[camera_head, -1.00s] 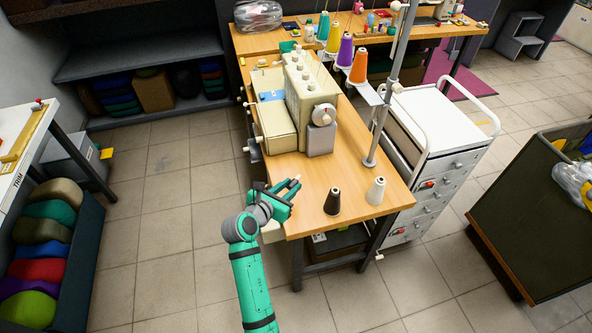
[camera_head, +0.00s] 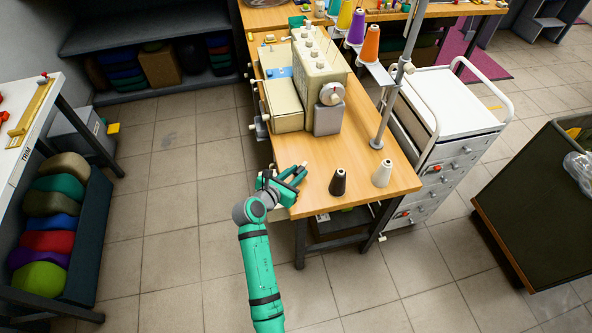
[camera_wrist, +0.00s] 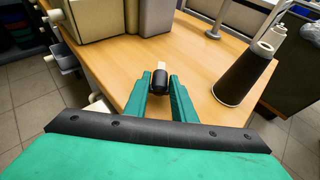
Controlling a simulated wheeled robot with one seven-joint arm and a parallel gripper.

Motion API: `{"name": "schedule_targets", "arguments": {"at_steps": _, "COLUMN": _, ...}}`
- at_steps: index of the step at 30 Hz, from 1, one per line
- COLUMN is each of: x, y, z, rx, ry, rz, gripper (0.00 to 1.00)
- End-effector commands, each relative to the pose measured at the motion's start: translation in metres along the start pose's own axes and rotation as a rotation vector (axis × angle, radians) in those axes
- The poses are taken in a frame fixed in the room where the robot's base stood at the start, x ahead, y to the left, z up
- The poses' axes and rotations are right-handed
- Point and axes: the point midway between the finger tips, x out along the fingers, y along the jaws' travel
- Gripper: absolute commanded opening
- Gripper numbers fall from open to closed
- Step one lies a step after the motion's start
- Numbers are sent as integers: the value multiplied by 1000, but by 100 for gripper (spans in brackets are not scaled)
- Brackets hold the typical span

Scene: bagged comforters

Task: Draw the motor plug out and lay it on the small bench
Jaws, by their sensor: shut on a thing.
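My gripper (camera_wrist: 160,95) is shut on a small black plug (camera_wrist: 159,82) with a pale tip, which looks like the motor plug. In the wrist view it sits between the two green fingertips, above the near left corner of the wooden table (camera_wrist: 200,62). In the head view my gripper (camera_head: 294,177) is over that same corner, and the plug is too small to make out clearly. The cream sewing machine (camera_head: 318,72) stands farther back on the table, apart from the plug, with a grey block (camera_head: 328,120) at its near end. I cannot tell which thing is the small bench.
A dark cone (camera_head: 338,183) and a white cone (camera_head: 382,174) stand right of my gripper. A metal pole (camera_head: 388,110) rises behind them. A white drawer trolley (camera_head: 452,110) is at the right. Tiled floor (camera_head: 175,180) lies open at the left.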

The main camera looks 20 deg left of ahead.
Motion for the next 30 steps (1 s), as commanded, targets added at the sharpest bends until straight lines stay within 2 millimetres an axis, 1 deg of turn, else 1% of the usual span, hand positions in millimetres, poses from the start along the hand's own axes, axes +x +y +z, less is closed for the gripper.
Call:
{"name": "schedule_targets", "arguments": {"at_steps": 4, "x": 1, "y": 0, "z": -4, "rx": -2, "ry": 0, "rz": 0, "gripper": 1}}
{"name": "schedule_targets", "arguments": {"at_steps": 13, "x": 2, "y": 0, "z": -4, "rx": -1, "ry": 0, "rz": 0, "gripper": 1}}
{"name": "schedule_targets", "arguments": {"at_steps": 14, "x": 2, "y": 0, "z": -4, "rx": -1, "ry": 0, "rz": 0, "gripper": 30}}
{"name": "schedule_targets", "arguments": {"at_steps": 15, "x": 2, "y": 0, "z": -4, "rx": -1, "ry": 0, "rz": 0, "gripper": 40}}
{"name": "schedule_targets", "arguments": {"at_steps": 16, "x": 2, "y": 0, "z": -4, "rx": -1, "ry": 0, "rz": 0, "gripper": 45}}
{"name": "schedule_targets", "arguments": {"at_steps": 22, "x": 2, "y": 0, "z": -4, "rx": -1, "ry": 0, "rz": 0, "gripper": 45}}
{"name": "schedule_targets", "arguments": {"at_steps": 23, "x": 2, "y": 0, "z": -4, "rx": -1, "ry": 0, "rz": 0, "gripper": 50}}
{"name": "schedule_targets", "arguments": {"at_steps": 24, "x": 2, "y": 0, "z": -4, "rx": -1, "ry": 1, "rz": 0, "gripper": 60}}
{"name": "schedule_targets", "arguments": {"at_steps": 25, "x": 2, "y": 0, "z": -4, "rx": -1, "ry": 1, "rz": 0, "gripper": 67}}
{"name": "schedule_targets", "arguments": {"at_steps": 26, "x": 2, "y": 0, "z": -4, "rx": -1, "ry": 1, "rz": 0, "gripper": 70}}
{"name": "schedule_targets", "arguments": {"at_steps": 30, "x": 2, "y": 0, "z": -4, "rx": -1, "ry": 1, "rz": 0, "gripper": 70}}
